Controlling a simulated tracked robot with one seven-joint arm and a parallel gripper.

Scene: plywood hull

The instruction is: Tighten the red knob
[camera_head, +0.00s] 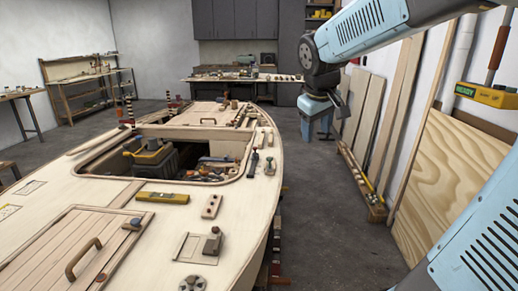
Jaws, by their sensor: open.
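I cannot pick out the red knob for certain; the fittings on the plywood hull (45,211) are small in this view. A small upright fitting (270,166) with a hint of dark red stands near the hull's right edge. A grey fitting (213,242) on a pale plate stands on the near deck. My gripper (323,104) hangs at the end of my arm, right of the hull and apart from it. It is open, with nothing seen between its fingers, which are small and partly hidden.
The deck has an open hatch (108,170) holding a grey box with a yellow top. A yellow level (162,198) and a pale holed block (211,206) lie on the deck. Boards lean on the right wall. The grey floor (335,235) right of the hull is clear.

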